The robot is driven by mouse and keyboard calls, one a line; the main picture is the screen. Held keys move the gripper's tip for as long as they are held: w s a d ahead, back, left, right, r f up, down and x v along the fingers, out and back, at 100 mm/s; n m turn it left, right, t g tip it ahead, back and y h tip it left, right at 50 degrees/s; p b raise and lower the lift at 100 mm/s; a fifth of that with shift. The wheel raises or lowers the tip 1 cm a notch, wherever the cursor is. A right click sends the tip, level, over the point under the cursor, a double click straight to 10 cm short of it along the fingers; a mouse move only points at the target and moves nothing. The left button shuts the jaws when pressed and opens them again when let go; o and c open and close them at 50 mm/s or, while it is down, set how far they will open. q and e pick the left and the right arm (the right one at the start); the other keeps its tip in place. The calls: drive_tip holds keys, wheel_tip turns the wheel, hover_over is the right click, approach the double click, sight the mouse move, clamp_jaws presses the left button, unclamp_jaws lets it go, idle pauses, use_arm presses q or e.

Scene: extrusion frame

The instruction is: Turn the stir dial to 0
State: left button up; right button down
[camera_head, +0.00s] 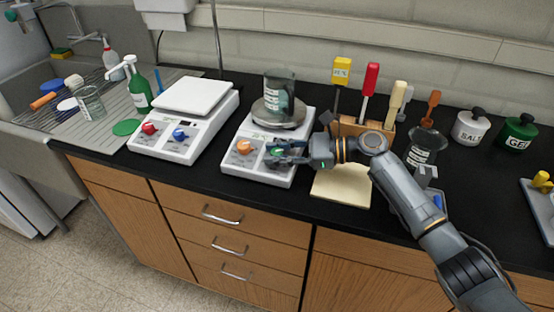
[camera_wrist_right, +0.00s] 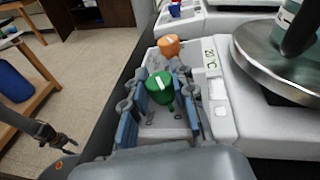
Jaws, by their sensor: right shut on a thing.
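A white hotplate stirrer (camera_head: 260,163) stands on the black counter with an orange dial (camera_head: 244,147) and a green dial (camera_head: 277,152) on its front. My right gripper (camera_head: 288,152) reaches in from the right. In the right wrist view its fingers are on both sides of the green dial (camera_wrist_right: 160,87) and shut on it. The orange dial (camera_wrist_right: 169,45) is apart from the fingers. Each dial has a white pointer mark. I cannot read the scale around the green dial or tell which dial is stir.
A glass beaker (camera_head: 279,92) stands on the stirrer's round plate. A second white device (camera_head: 183,145) with red and blue dials is to the left. A cream pad (camera_head: 341,185) lies right of the stirrer, below a wooden holder (camera_head: 366,130) with coloured-handled tools.

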sight(277, 151)
drive_tip(key=shift+n+g, duration=0.4)
drive_tip(key=shift+g, duration=0.3)
drive_tip(key=shift+f, duration=0.1)
drive_tip(key=c, duration=1.1)
unclamp_jaws()
drive_tip(key=shift+o, duration=0.2)
wheel_tip(277, 151, up, 10)
drive_tip(key=shift+r, duration=0.1)
